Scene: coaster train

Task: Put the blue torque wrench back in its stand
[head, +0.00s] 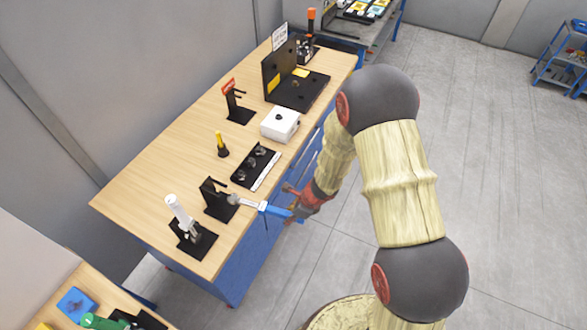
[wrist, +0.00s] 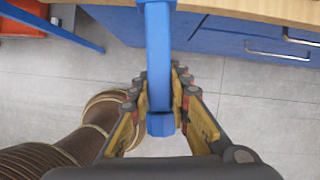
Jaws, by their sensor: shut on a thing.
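The blue torque wrench (head: 272,209) is held roughly level, with its silver head pointing left over the bench edge. Its blue handle (wrist: 158,55) runs up between the fingers in the wrist view. My gripper (head: 299,207) is shut on the handle near its free end, just off the bench front; the fingers (wrist: 160,88) press it from both sides. A black stand (head: 215,205) stands on the bench at the wrench's head. The head overlaps the stand's right side in the picture; I cannot tell whether they touch.
On the wooden bench (head: 140,185), a white tool in a black holder (head: 194,240) stands in front of the stand. A black tray (head: 251,172), a yellow-handled tool (head: 221,147) and a white box (head: 280,124) lie farther back. The bench's left side is clear.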

